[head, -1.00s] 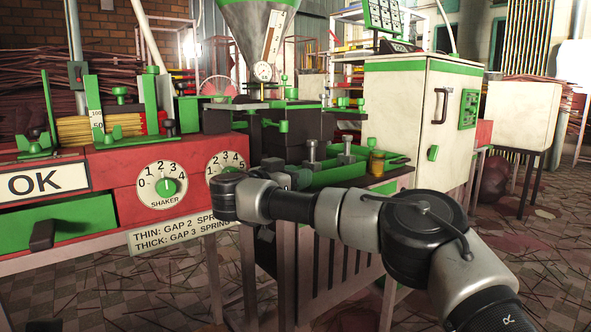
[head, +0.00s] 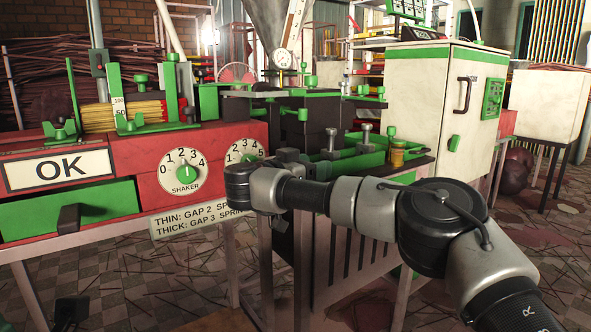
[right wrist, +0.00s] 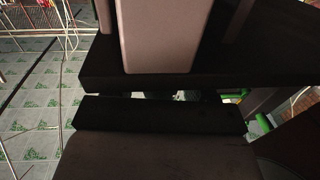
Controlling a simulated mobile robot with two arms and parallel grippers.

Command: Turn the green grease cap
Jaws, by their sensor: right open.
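Several green knobs and caps sit on the dark extruder block (head: 305,133). One is a green knob on its front (head: 303,115), and another is a green cap on its top (head: 310,82). I cannot tell which one is the grease cap. My right gripper (head: 288,157) is open, small and partly hidden behind my own wrist, in front of the block and left of the green tray (head: 345,160). Nothing shows in its grip. The right wrist view is mostly dark surfaces, with a green part (right wrist: 262,122) at the right. My left gripper is not in view.
A red cabinet (head: 130,165) with an OK sign (head: 60,168), a SHAKER dial (head: 185,172) and a green drawer (head: 65,212) stands at the left. A white cabinet (head: 425,115) stands behind at the right. Sticks litter the floor.

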